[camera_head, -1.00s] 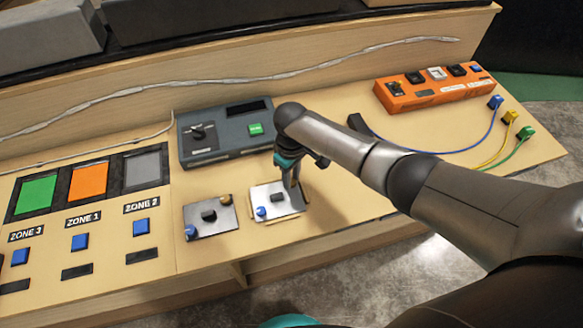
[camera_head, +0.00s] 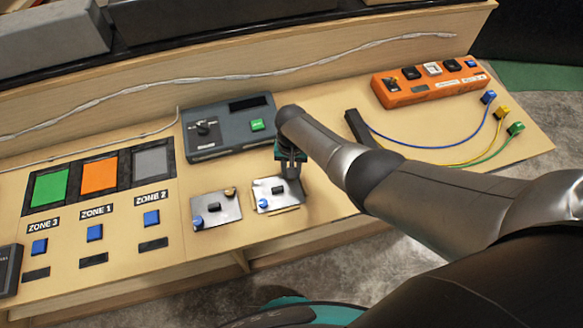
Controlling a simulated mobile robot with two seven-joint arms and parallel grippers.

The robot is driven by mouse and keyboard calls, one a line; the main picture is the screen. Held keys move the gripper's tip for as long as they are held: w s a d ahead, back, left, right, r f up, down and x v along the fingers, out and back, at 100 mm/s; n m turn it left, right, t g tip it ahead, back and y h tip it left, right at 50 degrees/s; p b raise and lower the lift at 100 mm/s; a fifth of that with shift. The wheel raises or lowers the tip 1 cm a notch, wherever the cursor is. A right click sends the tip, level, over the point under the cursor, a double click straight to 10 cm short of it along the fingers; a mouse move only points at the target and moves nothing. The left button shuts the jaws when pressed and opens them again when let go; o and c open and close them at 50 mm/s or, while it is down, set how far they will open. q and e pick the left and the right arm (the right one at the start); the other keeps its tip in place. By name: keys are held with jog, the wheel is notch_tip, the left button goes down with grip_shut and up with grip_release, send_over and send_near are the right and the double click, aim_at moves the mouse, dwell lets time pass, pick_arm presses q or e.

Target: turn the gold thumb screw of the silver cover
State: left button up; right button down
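Two small metal plates lie side by side on the wooden console. The right one is the brighter silver cover (camera_head: 266,188), with a black handle in its middle and a blue thumb screw (camera_head: 264,204) at its near left corner. The left plate (camera_head: 230,213) is greyer, with a blue screw (camera_head: 198,222) and a gold screw (camera_head: 230,191) at opposite corners. My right gripper (camera_head: 291,178) points down at the far right corner of the silver cover. It hides that corner, so no gold screw shows there. Its finger opening cannot be made out. My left gripper is out of view.
A dark grey box (camera_head: 215,143) with a knob and green button stands behind the plates. An orange switch box (camera_head: 425,93) and a black block (camera_head: 357,125) with blue, yellow and green cables are to the right. Zone panels and blue buttons (camera_head: 95,233) are at left.

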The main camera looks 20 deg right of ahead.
jog(key=m, duration=0.3)
jog(key=shift+w+a+r+m+p, duration=0.1)
jog(key=shift+w+r+m+p, duration=0.2)
jog(key=shift+m+p, duration=0.1)
jog(key=m, duration=0.4)
jog(key=shift+m, duration=0.3)
jog(key=m, duration=0.4)
jog(key=shift+m, duration=2.1)
jog(key=c, duration=1)
grip_release()
jog(key=o, duration=0.4)
jog(key=shift+s+f, duration=0.15)
jog(key=shift+s, duration=0.05)
